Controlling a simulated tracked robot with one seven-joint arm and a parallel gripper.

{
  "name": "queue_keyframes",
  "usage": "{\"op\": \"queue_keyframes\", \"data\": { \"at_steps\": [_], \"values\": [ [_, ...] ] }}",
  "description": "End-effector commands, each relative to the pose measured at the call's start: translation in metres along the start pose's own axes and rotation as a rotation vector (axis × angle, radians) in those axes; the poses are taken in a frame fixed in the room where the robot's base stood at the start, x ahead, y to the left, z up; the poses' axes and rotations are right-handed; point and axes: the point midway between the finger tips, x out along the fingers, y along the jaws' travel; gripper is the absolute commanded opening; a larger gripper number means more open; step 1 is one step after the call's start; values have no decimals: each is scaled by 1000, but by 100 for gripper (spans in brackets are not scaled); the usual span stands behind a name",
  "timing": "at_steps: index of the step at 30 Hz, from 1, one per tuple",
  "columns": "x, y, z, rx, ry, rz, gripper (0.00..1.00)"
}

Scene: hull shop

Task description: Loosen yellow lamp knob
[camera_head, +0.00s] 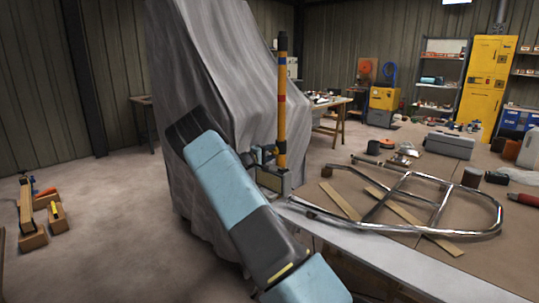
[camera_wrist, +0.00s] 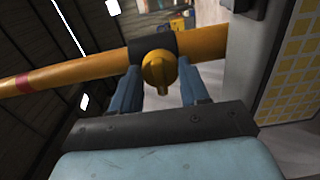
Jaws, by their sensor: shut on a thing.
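The yellow knob (camera_wrist: 159,68) sits on a dark collar (camera_wrist: 155,42) around a yellow pole (camera_wrist: 85,70) in the wrist view. My gripper (camera_wrist: 163,72) has its two blue fingers on either side of the knob and is shut on it. The lamp panel (camera_wrist: 293,65), with rows of yellow squares, stands at the right of that view. In the head view the pole (camera_head: 282,110) stands upright with red and dark bands. The lamp (camera_head: 271,180) is low beside it at the bench edge. My arm hides part of this area, and the knob cannot be made out there.
A bent chrome tube frame (camera_head: 420,195) and wooden strips lie on the bench (camera_head: 335,172) to the right. A grey draped cover (camera_head: 195,65) rises behind my arm. Timber blocks (camera_head: 33,238) lie on the floor at left. A yellow cabinet (camera_head: 488,75) stands at the back right.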

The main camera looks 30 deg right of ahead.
Motion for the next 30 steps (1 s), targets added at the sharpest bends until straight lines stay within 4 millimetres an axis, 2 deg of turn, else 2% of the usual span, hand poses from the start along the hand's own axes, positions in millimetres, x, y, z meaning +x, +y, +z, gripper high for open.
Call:
{"op": "queue_keyframes", "data": {
  "at_steps": [15, 30],
  "values": [
    [1, -1, 1, -421, 0, -2, 14],
    [1, -2, 1, -564, 1, -4, 14]
  ]
}}
